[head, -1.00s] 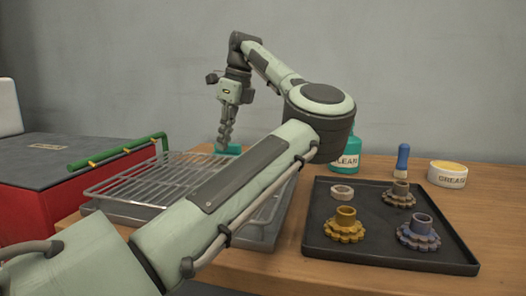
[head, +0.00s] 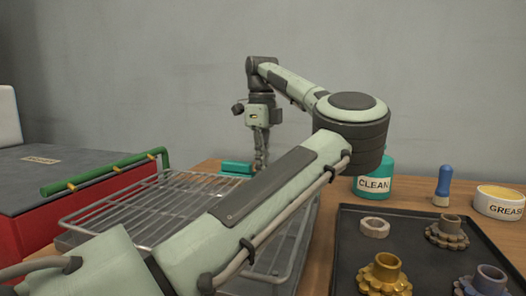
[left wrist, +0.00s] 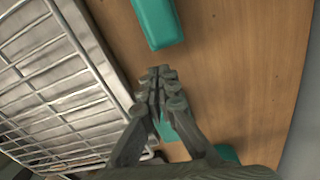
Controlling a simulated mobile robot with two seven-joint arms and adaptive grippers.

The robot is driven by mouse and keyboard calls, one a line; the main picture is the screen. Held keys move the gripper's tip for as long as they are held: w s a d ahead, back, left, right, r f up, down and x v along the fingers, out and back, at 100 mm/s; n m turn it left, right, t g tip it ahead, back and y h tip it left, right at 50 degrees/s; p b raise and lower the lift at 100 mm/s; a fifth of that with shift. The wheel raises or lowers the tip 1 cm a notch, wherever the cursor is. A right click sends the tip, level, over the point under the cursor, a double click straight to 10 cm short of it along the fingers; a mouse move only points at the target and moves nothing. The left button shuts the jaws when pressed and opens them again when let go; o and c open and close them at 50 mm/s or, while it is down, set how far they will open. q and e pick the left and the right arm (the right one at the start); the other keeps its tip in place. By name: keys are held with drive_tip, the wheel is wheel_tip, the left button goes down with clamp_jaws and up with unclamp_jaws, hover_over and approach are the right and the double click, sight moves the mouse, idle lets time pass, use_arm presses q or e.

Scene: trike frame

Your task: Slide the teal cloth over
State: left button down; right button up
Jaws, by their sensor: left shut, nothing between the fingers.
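A teal block-like piece, seemingly the teal cloth (head: 237,168), lies on the wooden table behind the wire rack. In the left wrist view a teal piece (left wrist: 158,22) lies just ahead of the fingertips. More teal (left wrist: 227,152) shows behind and between the fingers; I cannot tell whether it is the same thing. My left gripper (head: 262,163) points down just right of the cloth in the head view, its fingers shut and empty. It also shows in the left wrist view (left wrist: 160,75), with a small gap from the forward teal piece. My right gripper is not in view.
The wire rack (head: 150,205) on a metal tray stands left of the gripper. A red box with a green handle (head: 110,172) is farther left. A CLEAN bottle (head: 374,184), brush (head: 443,187), grease tin (head: 499,203) and black gear tray (head: 345,270) are at right.

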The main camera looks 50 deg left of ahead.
use_arm(q)
wheel_tip(320, 180, down, 2)
drive_tip(key=shift+f, duration=0.1)
drive_tip(key=shift+w+d+f, duration=0.1)
drive_tip(key=shift+w+d, duration=0.15)
drive_tip(key=shift+d, duration=0.35)
drive_tip(key=shift+w+d, duration=0.2)
drive_tip(key=shift+d, duration=0.45)
drive_tip(key=shift+w+d+f, duration=0.1)
drive_tip(key=shift+w+d, duration=0.15)
drive_tip(key=shift+d, duration=0.35)
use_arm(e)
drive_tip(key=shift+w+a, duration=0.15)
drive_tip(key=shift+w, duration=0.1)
use_arm(q)
drive_tip(key=shift+r, duration=0.1)
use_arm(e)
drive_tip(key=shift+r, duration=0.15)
